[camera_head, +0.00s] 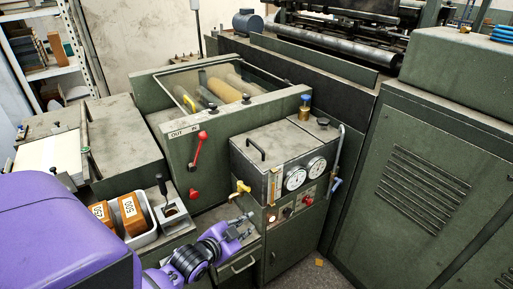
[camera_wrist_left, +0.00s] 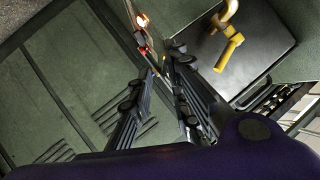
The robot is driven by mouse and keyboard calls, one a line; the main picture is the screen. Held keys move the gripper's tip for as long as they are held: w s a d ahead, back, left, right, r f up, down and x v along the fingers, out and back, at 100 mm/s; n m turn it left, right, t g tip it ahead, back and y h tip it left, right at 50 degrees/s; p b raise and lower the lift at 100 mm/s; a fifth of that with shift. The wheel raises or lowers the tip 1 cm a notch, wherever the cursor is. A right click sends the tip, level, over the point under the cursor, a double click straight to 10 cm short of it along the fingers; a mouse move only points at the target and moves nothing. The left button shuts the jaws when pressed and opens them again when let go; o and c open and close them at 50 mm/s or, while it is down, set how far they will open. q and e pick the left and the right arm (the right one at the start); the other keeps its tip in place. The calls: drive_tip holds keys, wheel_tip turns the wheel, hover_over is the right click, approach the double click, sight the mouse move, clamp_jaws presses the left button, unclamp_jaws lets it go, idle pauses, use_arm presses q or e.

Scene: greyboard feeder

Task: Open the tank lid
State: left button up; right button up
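The tank (camera_head: 262,174) is a green box with two round gauges on its front, right of centre in the head view. Its grey lid (camera_head: 283,138) lies flat and looks shut, with a black handle (camera_head: 256,149) on its left part. My left gripper (camera_head: 246,222) is low in front of the tank, below the yellow tap (camera_head: 240,188) and well below the lid. In the left wrist view my left gripper (camera_wrist_left: 162,62) has its two dark fingers apart with nothing held between them. The yellow tap (camera_wrist_left: 229,47) is right of the fingers there. My right gripper is out of view.
A red lever (camera_head: 200,146) and red knob (camera_head: 194,194) are left of the tank. A white tray (camera_head: 148,237) with orange-brown blocks is near my left arm.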

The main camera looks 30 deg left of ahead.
use_arm(q)
drive_tip(key=w+a+r+m, duration=0.1)
drive_tip(key=w+a+r, duration=0.1)
drive_tip(key=w+r, duration=0.1)
drive_tip(key=w+a+r+m+t, duration=0.1)
drive_tip(key=w+a+r+m, duration=0.1)
drive_tip(key=w+r, duration=0.1)
drive_tip(key=w+a+r+m+t+b, duration=0.1)
drive_tip(key=w+a+r, duration=0.1)
drive_tip(key=w+r, duration=0.1)
drive_tip(key=shift+w+a+r+m, duration=0.15)
drive_tip(key=shift+w+r+m, duration=0.15)
drive_tip(key=shift+w, duration=0.1)
drive_tip(key=m+t, duration=0.1)
drive_tip(key=m, duration=0.4)
approach(254, 143)
drive_tip(key=w, duration=0.2)
drive_tip(key=w+m, duration=0.1)
drive_tip(key=w, duration=0.1)
drive_tip(key=w+f+m, duration=0.1)
drive_tip(key=w, duration=0.1)
drive_tip(key=w+f+m, duration=0.1)
drive_tip(key=w, duration=0.1)
drive_tip(key=shift+w, duration=0.4)
drive_tip(key=shift+w+f, duration=0.15)
drive_tip(key=shift+w, duration=0.4)
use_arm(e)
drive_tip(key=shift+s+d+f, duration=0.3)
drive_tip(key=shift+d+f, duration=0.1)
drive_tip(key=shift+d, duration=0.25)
